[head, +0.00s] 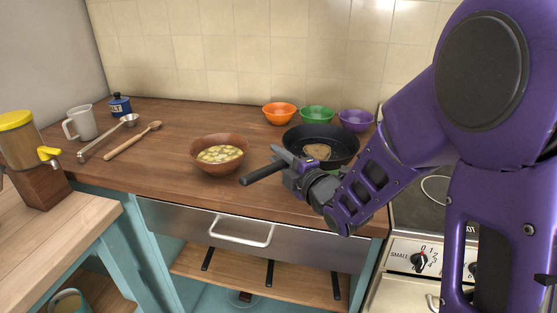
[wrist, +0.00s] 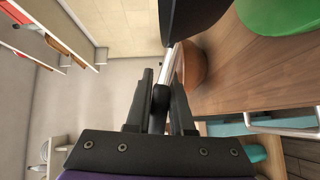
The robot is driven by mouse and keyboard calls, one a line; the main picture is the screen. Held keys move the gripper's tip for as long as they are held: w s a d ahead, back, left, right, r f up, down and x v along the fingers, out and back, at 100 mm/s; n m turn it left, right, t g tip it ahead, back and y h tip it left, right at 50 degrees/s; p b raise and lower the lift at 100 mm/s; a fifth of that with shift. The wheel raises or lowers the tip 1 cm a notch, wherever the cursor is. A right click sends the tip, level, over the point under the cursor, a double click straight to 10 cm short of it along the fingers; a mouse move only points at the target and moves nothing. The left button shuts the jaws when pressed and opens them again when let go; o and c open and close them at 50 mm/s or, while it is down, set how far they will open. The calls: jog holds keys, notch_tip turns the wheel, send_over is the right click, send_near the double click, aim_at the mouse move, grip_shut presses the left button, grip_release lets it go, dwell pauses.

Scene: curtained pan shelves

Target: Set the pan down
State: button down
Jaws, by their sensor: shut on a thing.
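The black pan (head: 337,147) is over the right part of the wooden counter, with a brown piece of food (head: 317,151) in it. My gripper (head: 287,166) is shut on its handle (head: 262,173), whose end sticks out to the left. In the wrist view the handle (wrist: 160,98) lies between the two fingers (wrist: 160,90), and the dark pan body (wrist: 190,18) shows at the top. The pan appears held above the counter, with a gap beneath it in the wrist view. A green thing (wrist: 280,18) shows beyond and below it, mostly hidden in the head view.
A brown bowl of chopped food (head: 221,153) stands left of the pan. Orange (head: 279,113), green (head: 316,115) and purple (head: 355,120) bowls stand behind it. A wooden spoon (head: 133,141) and metal ladle (head: 105,137) lie left. The stove (head: 420,215) is at right.

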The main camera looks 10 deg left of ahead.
jog(key=shift+f+b, duration=2.4)
jog(key=shift+b, duration=0.4)
jog(key=shift+f, duration=0.15)
jog(key=shift+f, duration=0.85)
jog(key=c, duration=0.7)
grip_release()
jog(key=shift+f, duration=0.15)
jog(key=shift+c, duration=0.2)
